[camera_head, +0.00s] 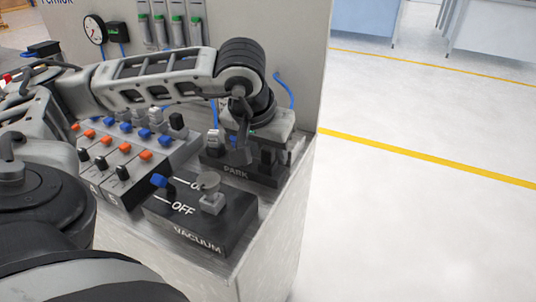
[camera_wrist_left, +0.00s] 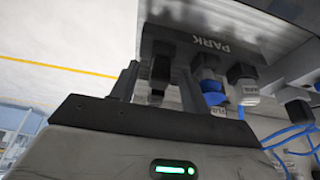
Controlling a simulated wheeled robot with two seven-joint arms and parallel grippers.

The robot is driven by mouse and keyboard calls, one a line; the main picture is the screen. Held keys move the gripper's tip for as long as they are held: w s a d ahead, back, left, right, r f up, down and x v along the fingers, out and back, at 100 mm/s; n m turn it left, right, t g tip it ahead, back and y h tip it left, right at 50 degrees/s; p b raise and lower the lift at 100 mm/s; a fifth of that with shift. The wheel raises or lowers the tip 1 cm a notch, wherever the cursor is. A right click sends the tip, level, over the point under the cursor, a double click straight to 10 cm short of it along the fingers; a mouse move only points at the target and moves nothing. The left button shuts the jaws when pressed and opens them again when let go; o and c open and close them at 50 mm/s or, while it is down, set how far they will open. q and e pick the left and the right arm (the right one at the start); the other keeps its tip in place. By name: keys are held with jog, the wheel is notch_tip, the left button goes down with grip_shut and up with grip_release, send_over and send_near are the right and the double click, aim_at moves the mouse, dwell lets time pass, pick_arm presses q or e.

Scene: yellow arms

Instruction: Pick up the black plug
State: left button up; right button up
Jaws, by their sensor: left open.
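The black plug (camera_wrist_left: 161,68) stands in the PARK block (camera_wrist_left: 205,45), between the spread fingers of my left gripper (camera_wrist_left: 157,88) in the left wrist view. The gripper is open, with gaps beside the plug. In the head view, my left gripper (camera_head: 242,148) points down over the PARK block (camera_head: 236,172). A dark upright shape, probably the black plug (camera_head: 267,158), shows just right of the fingers. My right gripper is not in view.
Grey plugs with blue parts (camera_wrist_left: 211,88) sit close beside the fingers, with blue cables (camera_wrist_left: 290,135) nearby. The VACUUM box (camera_head: 205,222) with its switch stands in front. A panel of coloured connectors (camera_head: 130,150) is left. Open floor lies right of the bench.

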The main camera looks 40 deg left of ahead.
pick_arm(q)
jog(key=shift+c, duration=0.3)
grip_shut()
jog(key=shift+r, duration=0.1)
